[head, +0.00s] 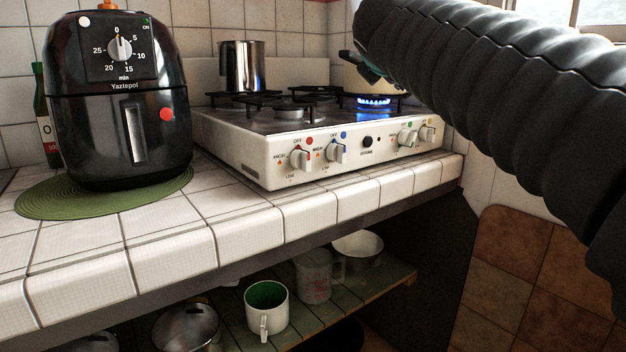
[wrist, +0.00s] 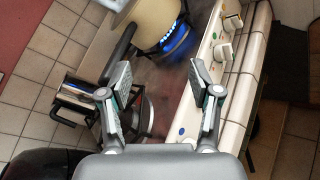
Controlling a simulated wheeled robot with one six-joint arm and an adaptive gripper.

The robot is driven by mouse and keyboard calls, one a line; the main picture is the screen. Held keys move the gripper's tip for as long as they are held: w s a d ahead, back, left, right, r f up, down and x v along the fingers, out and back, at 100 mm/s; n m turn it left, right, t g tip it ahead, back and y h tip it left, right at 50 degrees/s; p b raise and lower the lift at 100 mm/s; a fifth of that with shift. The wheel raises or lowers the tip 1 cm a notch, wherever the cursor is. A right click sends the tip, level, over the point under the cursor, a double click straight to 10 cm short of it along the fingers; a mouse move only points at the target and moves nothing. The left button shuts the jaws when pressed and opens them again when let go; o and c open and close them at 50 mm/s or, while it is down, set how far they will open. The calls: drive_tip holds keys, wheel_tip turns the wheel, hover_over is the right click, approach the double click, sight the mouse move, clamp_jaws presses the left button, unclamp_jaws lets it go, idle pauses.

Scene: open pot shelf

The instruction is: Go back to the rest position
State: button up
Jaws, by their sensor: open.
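My gripper (wrist: 160,90) shows in the wrist view with its two fingers spread apart and nothing between them. It is over the stove (wrist: 168,85), with the knobs to the right in that view. In the head view my dark, ribbed arm reaches in from the right toward the back right burner, and the gripper is mostly hidden behind it. A cream pot (head: 367,76) stands on that burner over a lit blue flame (head: 374,101). The pot (wrist: 153,22) also shows at the top of the wrist view, beyond the fingertips.
A black air fryer (head: 118,100) stands on a green mat (head: 40,203) at the left. A steel pot (head: 242,66) is at the stove's back left. Below the counter, a shelf (head: 385,283) holds a white mug (head: 267,310), a clear measuring cup (head: 314,277) and a bowl (head: 358,247).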

drive_tip(key=s+f+m+g+y, duration=0.1)
drive_tip(key=s+f+m+g, duration=0.3)
drive_tip(key=f+m, duration=0.6)
drive_tip(key=s+f+m+g+y, duration=0.15)
drive_tip(key=s+f+m, duration=0.35)
drive_tip(key=f, duration=0.9)
drive_tip(key=s+d+f+m+g, duration=0.1)
drive_tip(key=s+f+m+g, duration=0.1)
drive_tip(key=s+f+m, duration=0.3)
drive_tip(key=s+d+f+m+g, duration=0.2)
drive_tip(key=s+f+m, duration=0.2)
drive_tip(key=s+f, duration=0.9)
drive_tip(key=shift+s+m+y, duration=0.4)
drive_tip(key=shift+s+y, duration=0.05)
drive_tip(key=shift+s, duration=0.4)
